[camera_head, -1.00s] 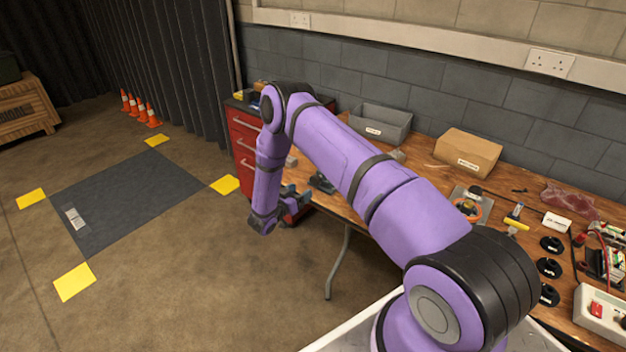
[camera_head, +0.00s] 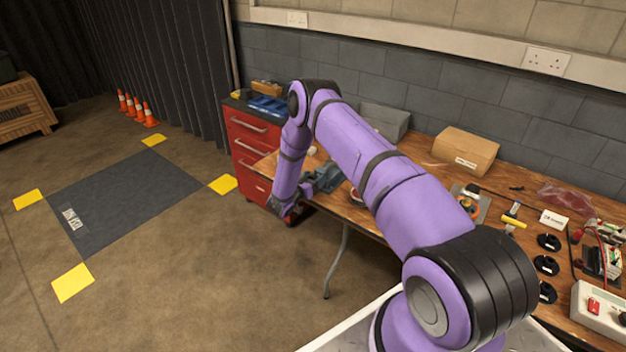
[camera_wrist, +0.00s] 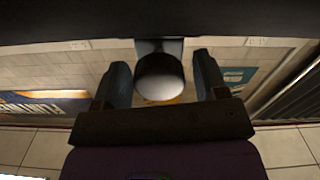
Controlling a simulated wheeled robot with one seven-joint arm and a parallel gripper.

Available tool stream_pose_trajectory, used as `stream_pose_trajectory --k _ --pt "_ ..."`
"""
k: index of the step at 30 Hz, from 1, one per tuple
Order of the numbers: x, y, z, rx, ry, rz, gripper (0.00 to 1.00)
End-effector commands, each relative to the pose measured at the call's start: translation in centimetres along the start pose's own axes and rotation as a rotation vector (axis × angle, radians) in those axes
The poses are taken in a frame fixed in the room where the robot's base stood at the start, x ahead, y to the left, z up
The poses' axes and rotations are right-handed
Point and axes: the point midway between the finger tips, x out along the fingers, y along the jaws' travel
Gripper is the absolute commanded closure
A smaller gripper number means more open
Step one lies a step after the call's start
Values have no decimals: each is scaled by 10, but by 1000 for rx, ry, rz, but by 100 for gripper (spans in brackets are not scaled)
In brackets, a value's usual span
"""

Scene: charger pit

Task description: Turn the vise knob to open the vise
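The vise (camera_head: 327,177) is a blue-grey block at the left end of the workbench in the head view, partly hidden by my arm. My gripper (camera_head: 299,194) is at the vise's outer end, low beside the bench edge; its fingers are hard to make out there. In the wrist view a round grey knob (camera_wrist: 160,78) sits between the two fingers of my gripper (camera_wrist: 162,76). The fingers are spread, one on each side of the knob, with a narrow gap showing at each side. A dark band fills the top of the wrist view.
The workbench (camera_head: 420,154) holds a grey bin (camera_head: 386,120), a cardboard box (camera_head: 465,152) and several small parts. A red drawer cabinet (camera_head: 250,150) stands behind my gripper, with a blue tray (camera_head: 267,106) on top. The floor to the left is open.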

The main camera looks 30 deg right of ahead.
Motion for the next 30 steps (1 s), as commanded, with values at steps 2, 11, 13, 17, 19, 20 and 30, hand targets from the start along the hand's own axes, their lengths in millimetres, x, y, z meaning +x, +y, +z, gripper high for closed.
stream_pose_trajectory --k 2,11,13,17,19,20,30 --pt "0 0 0 0 0 0 53" --pt "0 0 0 -6 1 0 77" --pt "0 0 0 -17 1 0 77" --pt "-1 -1 -1 -58 2 -1 77" --pt "-1 -1 -1 -94 2 -2 77" --pt "-1 -1 -1 -111 3 -1 77" --pt "-2 -3 -1 -402 4 -2 77"
